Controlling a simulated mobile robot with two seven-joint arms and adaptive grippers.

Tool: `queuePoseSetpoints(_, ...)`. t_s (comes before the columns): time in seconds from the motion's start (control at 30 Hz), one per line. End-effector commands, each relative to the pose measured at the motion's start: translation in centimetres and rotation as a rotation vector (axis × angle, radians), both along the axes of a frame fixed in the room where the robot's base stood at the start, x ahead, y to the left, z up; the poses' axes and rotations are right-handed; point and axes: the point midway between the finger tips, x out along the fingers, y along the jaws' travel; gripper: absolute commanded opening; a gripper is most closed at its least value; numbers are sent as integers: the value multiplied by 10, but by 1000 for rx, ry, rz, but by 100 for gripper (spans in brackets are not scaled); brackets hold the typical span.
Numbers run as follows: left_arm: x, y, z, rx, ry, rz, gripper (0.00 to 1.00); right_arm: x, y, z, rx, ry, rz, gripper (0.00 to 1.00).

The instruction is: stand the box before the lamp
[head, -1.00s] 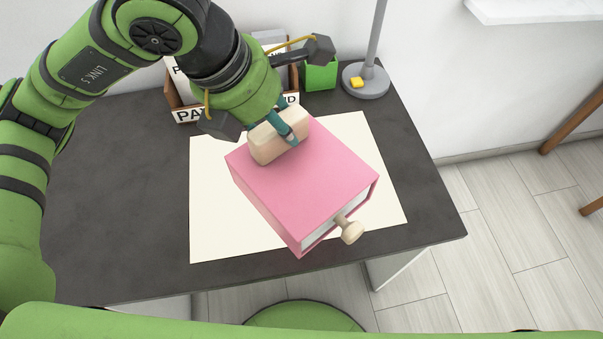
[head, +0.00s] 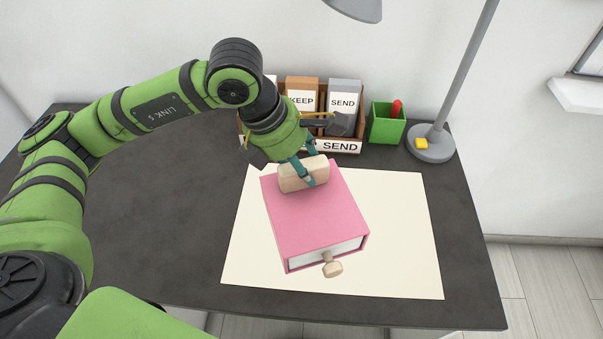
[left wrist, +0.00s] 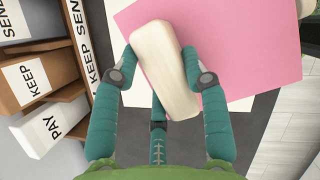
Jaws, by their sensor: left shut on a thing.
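The pink box (head: 315,218) has a pale wooden handle (head: 303,175) on top and a round wooden knob (head: 332,269) on its near face. My left gripper (head: 309,174) is shut on the handle from above. In the left wrist view the fingers lie on both sides of the handle (left wrist: 165,60). The box is over the cream sheet on the desk; whether it touches the sheet I cannot tell. The lamp stands at the back right, with a grey round base (head: 434,153), a leaning pole (head: 468,65) and a shade at the top edge. My right gripper is not in view.
A wooden sorter (head: 340,146) with labelled slots stands behind the box. A green cup (head: 385,125) with a red item stands between sorter and lamp. The cream sheet (head: 410,230) is bare right of the box. The dark desk (head: 150,220) is clear on the left.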

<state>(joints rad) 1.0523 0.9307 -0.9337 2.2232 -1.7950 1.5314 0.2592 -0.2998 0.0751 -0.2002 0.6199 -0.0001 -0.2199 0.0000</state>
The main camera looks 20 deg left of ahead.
Motion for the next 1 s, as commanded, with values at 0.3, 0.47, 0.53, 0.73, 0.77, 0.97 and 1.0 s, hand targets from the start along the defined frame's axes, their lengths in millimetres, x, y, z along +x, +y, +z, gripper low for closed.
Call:
queuePoseSetpoints(0.3, 1, 1, -36, -1, 0, 2, 0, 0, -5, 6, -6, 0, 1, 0)
queuePoseSetpoints(0.47, 1, 0, -39, -2, -2, 1, 0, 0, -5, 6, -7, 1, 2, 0)
queuePoseSetpoints(0.53, 1, 0, -39, -2, -2, 1, 0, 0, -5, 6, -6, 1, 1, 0)
queuePoseSetpoints(0.73, 1, 0, -43, -2, -2, 1, 0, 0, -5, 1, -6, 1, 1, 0)
queuePoseSetpoints(0.77, 0, 1, -43, 1, 1, 1, 53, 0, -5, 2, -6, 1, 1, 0)
queuePoseSetpoints(0.97, 0, 1, -42, 1, 1, 1, 69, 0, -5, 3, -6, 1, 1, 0)
queuePoseSetpoints(1.0, 0, 1, -42, 1, 1, 1, 69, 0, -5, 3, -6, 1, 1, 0)
